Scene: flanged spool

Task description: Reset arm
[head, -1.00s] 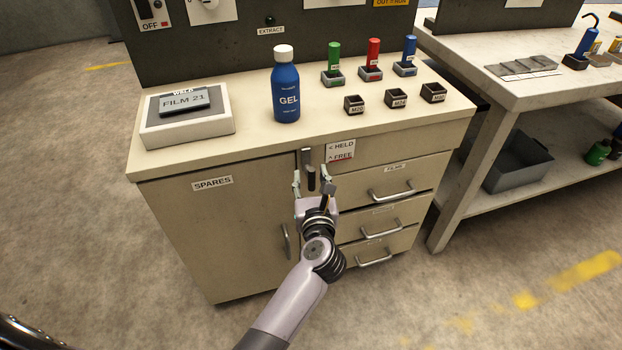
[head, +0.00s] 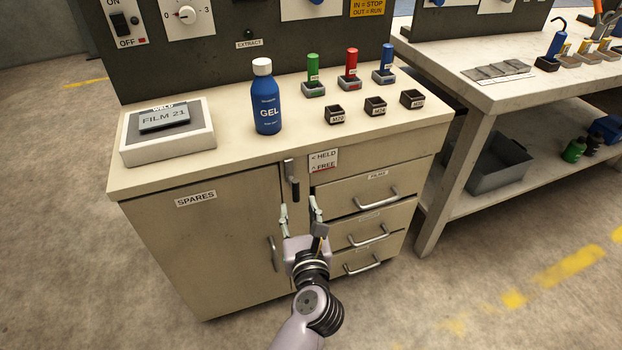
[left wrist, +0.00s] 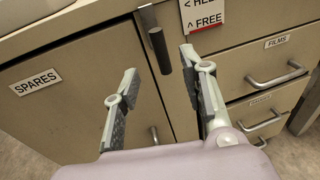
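My left gripper (head: 300,213) is open and empty in front of the beige cabinet (head: 200,245), between the SPARES door and the drawers. A dark latch lever (head: 293,182) hangs downward on the cabinet front, just above the fingertips in the head view. In the left wrist view the lever (left wrist: 159,50) stands beyond the open fingers (left wrist: 158,62), and they look apart from it. A HELD / FREE label (head: 323,160) is right of the lever. My right gripper is not in view.
On the cabinet top stand a FILM 21 box (head: 167,140), a blue GEL bottle (head: 266,102), coloured cylinders in holders and several small dark sockets (head: 375,106). A second bench (head: 480,85) with a grey bin (head: 500,163) stands right. The floor in front is clear.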

